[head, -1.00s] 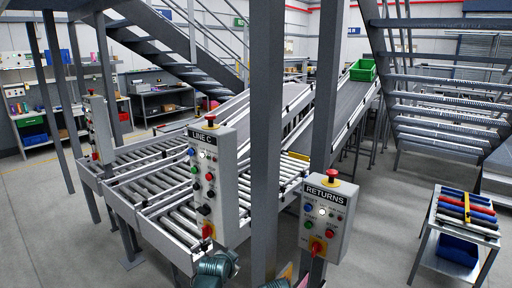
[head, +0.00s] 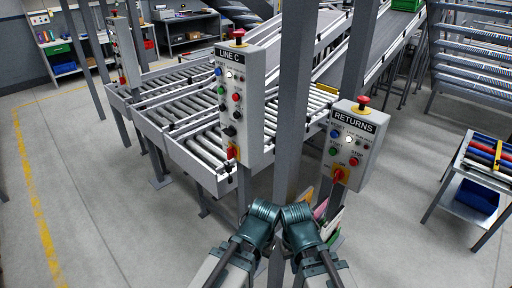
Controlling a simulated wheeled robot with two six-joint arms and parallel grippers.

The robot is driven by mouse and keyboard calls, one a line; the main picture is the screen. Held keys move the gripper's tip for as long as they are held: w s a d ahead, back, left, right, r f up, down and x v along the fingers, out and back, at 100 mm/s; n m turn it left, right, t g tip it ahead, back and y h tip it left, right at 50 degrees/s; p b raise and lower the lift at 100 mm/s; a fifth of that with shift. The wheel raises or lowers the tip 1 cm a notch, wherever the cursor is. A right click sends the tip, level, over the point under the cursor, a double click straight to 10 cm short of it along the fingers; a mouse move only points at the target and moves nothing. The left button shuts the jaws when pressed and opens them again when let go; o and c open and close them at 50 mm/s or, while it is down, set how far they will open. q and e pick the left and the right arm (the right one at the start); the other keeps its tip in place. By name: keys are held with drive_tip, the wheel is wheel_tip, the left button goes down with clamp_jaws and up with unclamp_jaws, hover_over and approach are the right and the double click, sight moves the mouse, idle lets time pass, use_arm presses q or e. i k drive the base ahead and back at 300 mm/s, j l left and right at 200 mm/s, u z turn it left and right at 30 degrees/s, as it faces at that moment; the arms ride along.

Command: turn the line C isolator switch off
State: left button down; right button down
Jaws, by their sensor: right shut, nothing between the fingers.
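The grey LINE C control box (head: 255,110) stands on a post left of centre. Its isolator switch (head: 233,152), a red handle on a yellow plate, is at the bottom of the box face. The handle's exact angle is too small to tell. My right gripper (head: 278,242) is low at the bottom centre, shut and empty, partly hidden between the teal arm joints. It is below the box and apart from the switch. My left arm shows at the bottom, but its fingers do not show.
A RETURNS box (head: 362,140) with a similar red and yellow switch (head: 339,175) stands to the right. A grey column (head: 291,100) rises between the boxes. Roller conveyors (head: 205,145) lie behind. A tool cart (head: 480,165) is at the right. The floor at left is clear.

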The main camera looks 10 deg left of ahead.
sight(231, 151)
drive_tip(key=i+j, duration=0.1)
drive_tip(key=j, duration=0.35)
drive_tip(key=i+j, duration=0.15)
drive_tip(key=j, duration=0.3)
drive_tip(key=i+j, duration=0.1)
drive_tip(key=j, duration=0.3)
drive_tip(key=i+j+z, duration=0.1)
drive_tip(key=j, duration=0.35)
drive_tip(key=i+l, duration=0.1)
drive_tip(key=l, duration=0.35)
